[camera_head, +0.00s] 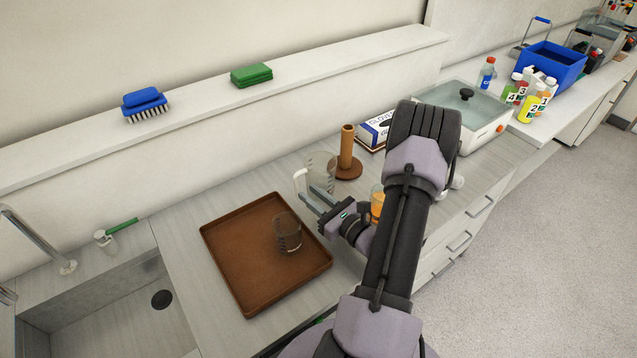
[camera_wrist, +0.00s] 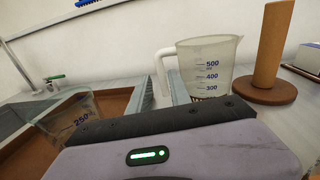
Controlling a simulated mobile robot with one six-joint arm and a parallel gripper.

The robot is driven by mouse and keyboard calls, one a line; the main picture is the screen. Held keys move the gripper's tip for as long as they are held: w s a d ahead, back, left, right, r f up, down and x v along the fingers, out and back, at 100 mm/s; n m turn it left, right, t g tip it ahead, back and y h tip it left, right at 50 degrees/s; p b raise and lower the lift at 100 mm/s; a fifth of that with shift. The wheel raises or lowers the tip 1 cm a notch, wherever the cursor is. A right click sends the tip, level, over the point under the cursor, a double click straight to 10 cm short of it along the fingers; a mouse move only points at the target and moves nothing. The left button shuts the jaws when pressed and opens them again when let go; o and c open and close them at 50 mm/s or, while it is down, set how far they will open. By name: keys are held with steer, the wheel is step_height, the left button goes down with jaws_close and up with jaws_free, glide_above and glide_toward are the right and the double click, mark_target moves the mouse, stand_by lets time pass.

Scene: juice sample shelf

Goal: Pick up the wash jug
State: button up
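The wash jug, a clear measuring jug (camera_head: 324,168) with a white handle (camera_head: 298,182), stands upright on the counter just behind the brown tray. It also shows in the wrist view (camera_wrist: 212,68), with blue marks up to 500 and its handle on the left. My gripper (camera_head: 307,194) is beside the jug on its near side, pointing toward the handle. Its two fingers look apart, with nothing seen between them. Whether a finger touches the jug cannot be told.
A clear beaker (camera_head: 288,236) stands on the brown tray (camera_head: 240,287). A wooden stand with a post (camera_head: 347,148) is close to the jug's right. An orange-filled glass (camera_head: 376,207) is partly behind my arm. A glove box (camera_head: 375,131) stands further right; a sink (camera_head: 115,312) is left.

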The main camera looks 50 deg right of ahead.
mark_target(298, 184)
steer(key=w, duration=0.4)
steer(key=w+d+b, duration=0.1)
steer(key=w, duration=0.1)
steer(key=shift+w, duration=0.3)
steer(key=shift+s, duration=0.1)
steer(key=shift+r, duration=0.1)
steer(key=shift+c, duration=0.4)
jaws_close()
stand_by(0.4)
